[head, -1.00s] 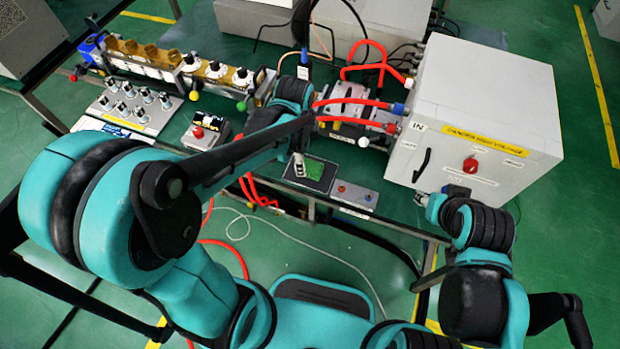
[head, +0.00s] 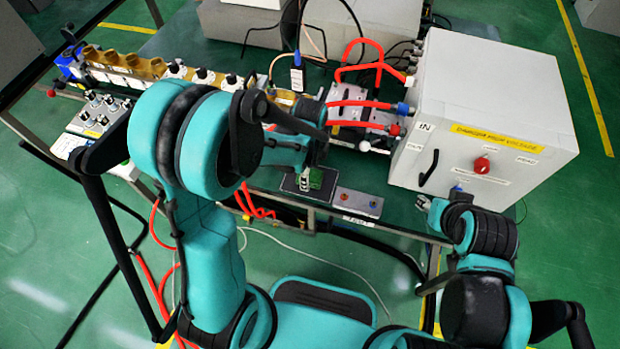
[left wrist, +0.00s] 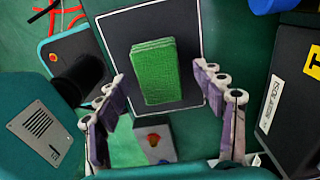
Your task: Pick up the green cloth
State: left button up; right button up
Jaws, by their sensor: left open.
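The green cloth (left wrist: 153,72), a folded textured block, lies on a dark pad (left wrist: 118,30) with a white border in the left wrist view. My left gripper (left wrist: 160,76) is open above it, one finger on each side, with visible gaps to the cloth. In the head view, the cloth (head: 317,178) is partly hidden by my left gripper (head: 305,180), which points down over the pad (head: 290,185). My right gripper (head: 425,203) is near the front of the bench, away from the cloth, too small to read.
A large grey-white high-voltage box (head: 490,120) stands right on the bench. A small grey box with buttons (head: 358,202) sits just right of the pad. Red hoses (head: 360,104) and equipment fill the back. A row of brown-topped parts (head: 125,64) stands at the left.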

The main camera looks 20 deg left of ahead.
pick_arm(q)
jog(key=shift+r, duration=0.1)
jog(key=c, duration=1)
jog(key=shift+o, duration=0.2)
jog(key=shift+r, duration=0.1)
jog(key=shift+r, duration=0.25)
notch_tip(320, 180, up, 4)
jog(key=shift+f+p, duration=0.15)
jog(key=shift+p, duration=1.05)
jog(key=w+a+r+p, duration=0.3)
jog(key=a+r, duration=0.3)
jog(key=a, duration=0.5)
jog(key=shift+w+r, duration=0.15)
jog(key=shift+r, duration=0.15)
jog(key=shift+a, duration=0.1)
jog(key=shift+c, duration=0.8)
